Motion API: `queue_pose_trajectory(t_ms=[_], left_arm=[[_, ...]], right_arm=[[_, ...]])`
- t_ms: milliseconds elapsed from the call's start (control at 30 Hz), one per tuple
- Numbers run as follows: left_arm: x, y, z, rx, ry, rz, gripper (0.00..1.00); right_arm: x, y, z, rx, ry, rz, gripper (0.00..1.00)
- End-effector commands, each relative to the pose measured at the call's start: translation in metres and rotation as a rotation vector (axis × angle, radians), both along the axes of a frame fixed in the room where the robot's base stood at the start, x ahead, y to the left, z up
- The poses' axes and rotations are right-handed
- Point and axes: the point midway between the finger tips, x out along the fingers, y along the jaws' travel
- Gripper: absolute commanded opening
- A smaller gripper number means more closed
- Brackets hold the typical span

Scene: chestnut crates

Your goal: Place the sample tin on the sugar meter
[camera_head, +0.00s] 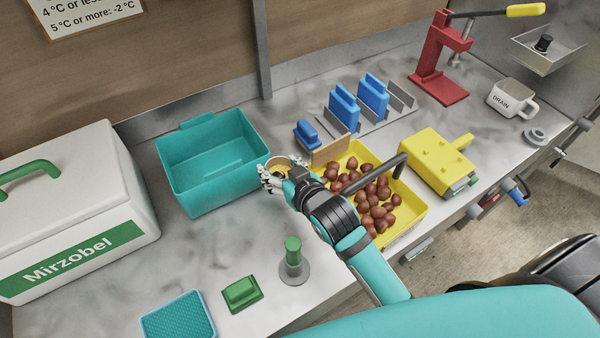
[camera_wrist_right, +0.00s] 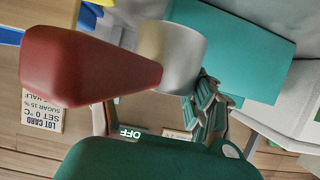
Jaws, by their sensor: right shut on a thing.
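The sample tin (camera_wrist_right: 172,55) is a pale round can in the middle of the right wrist view. In the head view its tan round top (camera_head: 280,165) shows just beyond my right gripper (camera_head: 272,180). That gripper is shut on it, beside the teal crate's right end; its ribbed finger (camera_wrist_right: 207,108) lies against the tin in the wrist view. A small display reading OFF (camera_wrist_right: 130,132) shows behind the hand. It may belong to the sugar meter, whose body I cannot make out. Whether the tin touches anything below is hidden. My left gripper is out of view.
A teal crate (camera_head: 178,188) stands left of the hand. A yellow crate of chestnuts (camera_head: 409,203) stands right, partly behind my arm. A lot card (camera_wrist_right: 42,108) stands nearby. A white cool box (camera_head: 75,190) is far left. The front-left counter is partly clear.

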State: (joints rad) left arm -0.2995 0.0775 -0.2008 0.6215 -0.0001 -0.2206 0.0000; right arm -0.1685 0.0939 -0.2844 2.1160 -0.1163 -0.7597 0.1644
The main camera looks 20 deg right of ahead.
Motion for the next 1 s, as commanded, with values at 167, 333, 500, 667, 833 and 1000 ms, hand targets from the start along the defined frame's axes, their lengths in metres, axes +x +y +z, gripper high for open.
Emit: queue_pose_trajectory(t_ms=[167, 333, 500, 667, 833, 1000], left_arm=[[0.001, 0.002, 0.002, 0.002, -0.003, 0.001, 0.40], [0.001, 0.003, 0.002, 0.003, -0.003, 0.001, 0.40], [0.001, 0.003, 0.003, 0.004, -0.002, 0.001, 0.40], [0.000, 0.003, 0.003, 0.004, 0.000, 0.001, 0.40], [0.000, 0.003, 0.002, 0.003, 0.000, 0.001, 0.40], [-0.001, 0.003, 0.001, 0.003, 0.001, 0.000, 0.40]], right_arm=[[0.000, 0.000, -0.028, -0.001, 0.001, -0.001, 0.24], [-0.001, 0.000, -0.046, 0.000, 0.002, 0.000, 0.24], [0.000, 0.000, -0.067, 0.000, 0.000, -0.001, 0.24], [0.000, 0.000, -0.070, 0.001, -0.003, 0.000, 0.24], [0.000, 0.000, -0.071, 0.000, -0.002, 0.000, 0.24], [0.000, 0.000, -0.073, 0.000, -0.001, 0.000, 0.68]])
